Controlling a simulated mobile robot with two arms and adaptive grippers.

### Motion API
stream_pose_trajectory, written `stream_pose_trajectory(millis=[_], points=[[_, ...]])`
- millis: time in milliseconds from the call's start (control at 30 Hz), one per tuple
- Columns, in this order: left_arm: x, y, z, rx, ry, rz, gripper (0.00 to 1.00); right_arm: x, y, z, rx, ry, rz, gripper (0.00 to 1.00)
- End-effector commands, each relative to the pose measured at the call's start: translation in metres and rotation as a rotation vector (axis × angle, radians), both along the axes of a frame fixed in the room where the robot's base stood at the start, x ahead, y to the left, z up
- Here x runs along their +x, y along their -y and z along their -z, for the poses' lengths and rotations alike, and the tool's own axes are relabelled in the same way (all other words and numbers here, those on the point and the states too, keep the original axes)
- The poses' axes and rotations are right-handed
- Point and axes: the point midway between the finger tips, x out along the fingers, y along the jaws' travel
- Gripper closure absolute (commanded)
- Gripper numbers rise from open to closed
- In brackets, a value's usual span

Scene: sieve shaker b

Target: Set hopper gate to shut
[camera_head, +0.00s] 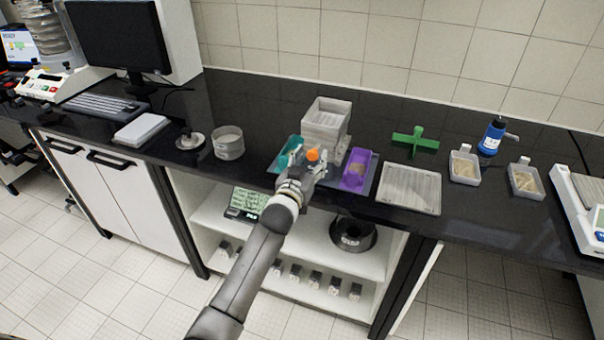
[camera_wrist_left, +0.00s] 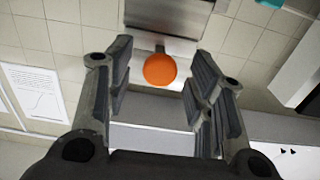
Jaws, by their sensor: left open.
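The hopper is a light grey open-topped box (camera_head: 326,122) on the bench, in the middle of the head view. An orange round knob (camera_head: 313,155) shows low on its front side; I take it for the gate's handle. My left gripper (camera_head: 306,166) is at this knob. In the left wrist view the orange knob (camera_wrist_left: 160,70) lies between the two spread fingers of my left gripper (camera_wrist_left: 160,78), with a gap on each side. A grey metal part (camera_wrist_left: 165,16) shows behind the knob. Whether the gate is open or shut cannot be made out. My right gripper is not in view.
A teal container (camera_head: 290,151) stands left of the knob and a purple one (camera_head: 357,170) right of it. A round sieve (camera_head: 228,142) is further left. A green cross-shaped piece (camera_head: 414,141) and a pale tray (camera_head: 409,189) lie to the right.

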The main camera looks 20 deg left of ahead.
Motion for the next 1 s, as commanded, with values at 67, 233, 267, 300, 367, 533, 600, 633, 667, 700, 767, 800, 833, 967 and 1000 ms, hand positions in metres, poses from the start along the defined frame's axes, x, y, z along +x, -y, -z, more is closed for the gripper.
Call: stream_pose_trajectory(millis=[67,233,267,300,367,533,600,633,667,700,767,800,833,967,1000], points=[[-0.012,-0.001,0.002,0.001,-0.002,0.0,0.51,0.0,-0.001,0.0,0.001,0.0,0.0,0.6],[-0.044,-0.001,0.002,0.001,-0.003,0.0,0.51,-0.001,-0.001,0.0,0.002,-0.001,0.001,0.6],[-0.05,-0.001,0.001,0.001,-0.001,0.001,0.51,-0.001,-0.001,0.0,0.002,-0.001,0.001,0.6],[-0.058,-0.002,0.001,0.0,-0.001,0.001,0.51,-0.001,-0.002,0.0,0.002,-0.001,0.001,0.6],[-0.069,-0.002,0.001,0.0,-0.001,0.001,0.51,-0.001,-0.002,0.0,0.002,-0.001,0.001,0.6],[-0.094,-0.003,0.001,0.0,-0.002,0.0,0.51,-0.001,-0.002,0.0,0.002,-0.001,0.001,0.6],[-0.101,-0.003,0.0,0.0,-0.001,0.0,0.51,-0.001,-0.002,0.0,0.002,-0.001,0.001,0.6],[-0.103,-0.003,0.0,0.0,-0.001,0.0,0.51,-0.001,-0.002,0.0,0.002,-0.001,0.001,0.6],[-0.104,-0.003,0.0,0.0,-0.001,0.0,0.51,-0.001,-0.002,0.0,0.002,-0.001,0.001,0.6],[-0.106,-0.003,0.0,0.0,0.0,0.0,0.51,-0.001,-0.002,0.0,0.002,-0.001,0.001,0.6],[-0.108,-0.003,-0.001,0.0,0.0,0.0,0.51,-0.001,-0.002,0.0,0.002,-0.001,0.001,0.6],[-0.108,-0.003,-0.001,0.0,0.0,0.0,0.51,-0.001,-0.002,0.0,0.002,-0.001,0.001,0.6],[-0.108,-0.003,-0.001,0.0,0.0,0.0,0.51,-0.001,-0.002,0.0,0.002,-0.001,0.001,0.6],[-0.108,-0.003,0.0,0.0,0.0,0.0,0.51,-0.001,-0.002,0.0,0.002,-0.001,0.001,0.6],[-0.108,-0.003,0.0,0.0,0.0,0.0,0.51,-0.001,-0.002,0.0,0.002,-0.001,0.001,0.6]])
